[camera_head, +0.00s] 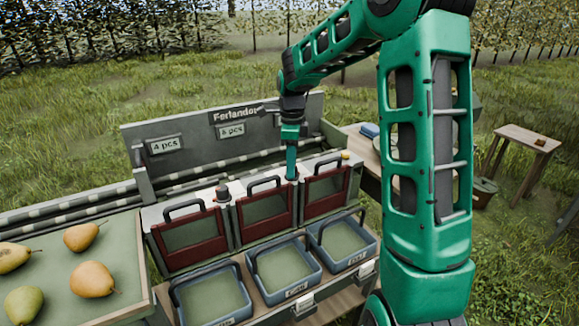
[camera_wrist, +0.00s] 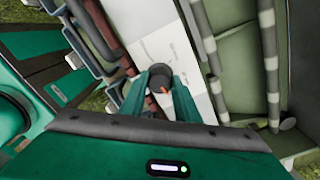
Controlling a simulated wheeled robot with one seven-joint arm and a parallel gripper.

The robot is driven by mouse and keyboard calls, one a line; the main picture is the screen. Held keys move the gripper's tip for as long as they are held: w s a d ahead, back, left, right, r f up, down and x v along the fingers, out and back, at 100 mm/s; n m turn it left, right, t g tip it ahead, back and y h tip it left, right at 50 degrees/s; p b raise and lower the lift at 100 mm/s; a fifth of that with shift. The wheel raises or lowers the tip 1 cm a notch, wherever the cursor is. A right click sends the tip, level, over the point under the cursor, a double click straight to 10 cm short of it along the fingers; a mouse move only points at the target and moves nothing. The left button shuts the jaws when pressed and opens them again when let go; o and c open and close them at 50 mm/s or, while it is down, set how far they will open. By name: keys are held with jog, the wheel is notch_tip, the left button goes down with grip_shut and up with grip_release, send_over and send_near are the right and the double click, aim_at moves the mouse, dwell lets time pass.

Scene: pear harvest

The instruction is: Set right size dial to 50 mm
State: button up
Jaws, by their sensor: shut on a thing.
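The right size dial (camera_wrist: 159,72) is a dark round knob with an orange pointer, on the white top panel (camera_wrist: 165,45) of the sorter. My gripper (camera_wrist: 161,92) is shut on this dial, with one green finger on each side of it. In the head view my gripper (camera_head: 291,174) reaches straight down to the panel between the middle and right gates, and it hides the dial there. Marks beside the dial are too small and blurred to read, so the set size cannot be told. Another dark dial (camera_head: 222,192) stands on the panel to the left.
Red-framed gates (camera_head: 265,207) with dark handles line the sorter front, above blue-grey bins (camera_head: 212,297). A sign board (camera_head: 190,140) rises behind. Several pears (camera_head: 92,279) lie on a tray (camera_head: 133,250) at left. A small yellow knob (camera_head: 345,155) is at the right end. A wooden table (camera_head: 525,137) stands far right.

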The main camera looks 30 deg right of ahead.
jog(key=n, duration=0.4)
jog(key=shift+w+r+n, duration=0.1)
jog(key=shift+n, duration=0.2)
jog(key=n, duration=0.3)
jog(key=shift+d+n, duration=0.1)
jog(key=shift+n, duration=0.2)
jog(key=n, duration=0.4)
jog(key=shift+w+r+n, duration=0.1)
jog(key=shift+n, duration=0.2)
jog(key=n, duration=1.2)
jog(key=shift+n, duration=0.3)
jog(key=n, duration=0.4)
jog(key=shift+n, duration=2.2)
